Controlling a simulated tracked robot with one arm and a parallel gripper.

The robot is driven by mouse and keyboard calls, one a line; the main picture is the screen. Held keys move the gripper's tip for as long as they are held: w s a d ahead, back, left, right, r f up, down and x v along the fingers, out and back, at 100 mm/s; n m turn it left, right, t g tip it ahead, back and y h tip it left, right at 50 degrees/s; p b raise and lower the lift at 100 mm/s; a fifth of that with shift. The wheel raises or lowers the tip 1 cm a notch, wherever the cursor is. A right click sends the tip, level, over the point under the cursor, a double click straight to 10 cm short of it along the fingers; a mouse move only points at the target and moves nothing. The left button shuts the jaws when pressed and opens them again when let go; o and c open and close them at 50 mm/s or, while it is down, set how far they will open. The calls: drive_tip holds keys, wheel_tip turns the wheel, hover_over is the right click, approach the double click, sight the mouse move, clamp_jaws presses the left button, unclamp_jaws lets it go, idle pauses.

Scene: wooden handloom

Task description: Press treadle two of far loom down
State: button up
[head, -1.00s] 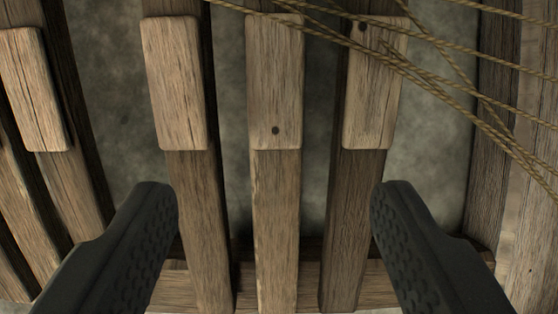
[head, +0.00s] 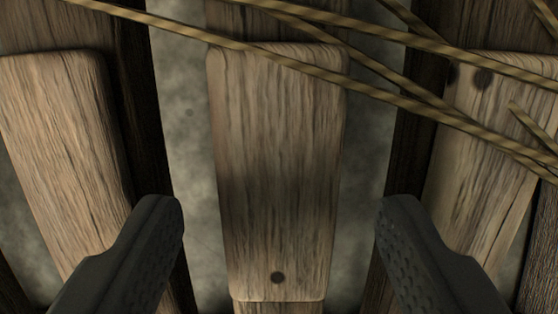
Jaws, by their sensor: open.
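A wooden treadle with a raised foot pad (head: 277,180) lies in the middle of the head view, between the two fingers of my gripper (head: 280,225). Its pad has one dark round mark near its lower end. My gripper is open and empty, its dark fingers to either side of this pad. I cannot tell whether they touch anything. Another treadle pad (head: 60,150) lies to the left, partly behind the left finger. A pad with two dark marks (head: 490,150) lies to the right, partly behind the right finger. The far ends of the treadles are out of view.
Several tan cords (head: 390,95) run across the upper part of the view, over the middle and right pads. Grey floor (head: 186,130) shows in the gaps between the treadles.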

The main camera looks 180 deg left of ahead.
drive_tip(key=shift+x, duration=0.75)
